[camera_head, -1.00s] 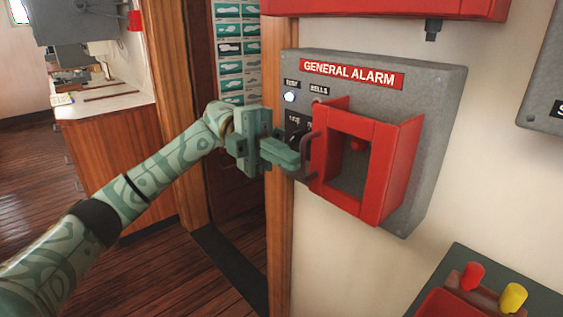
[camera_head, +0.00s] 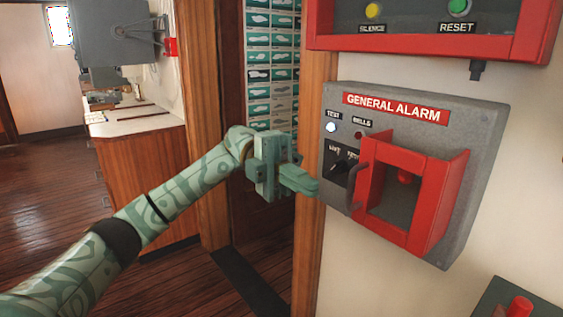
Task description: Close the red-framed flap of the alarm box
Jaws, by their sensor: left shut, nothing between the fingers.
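The grey alarm box (camera_head: 478,138) is on the wall at right, under a red "GENERAL ALARM" label. My right gripper is not in view.
A red-framed panel (camera_head: 400,38) with silence and reset buttons hangs above the alarm box. A wooden door frame (camera_head: 313,110) stands close behind my left gripper. A panel with a red knob (camera_head: 519,307) is at bottom right. A wooden cabinet (camera_head: 145,185) stands at left.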

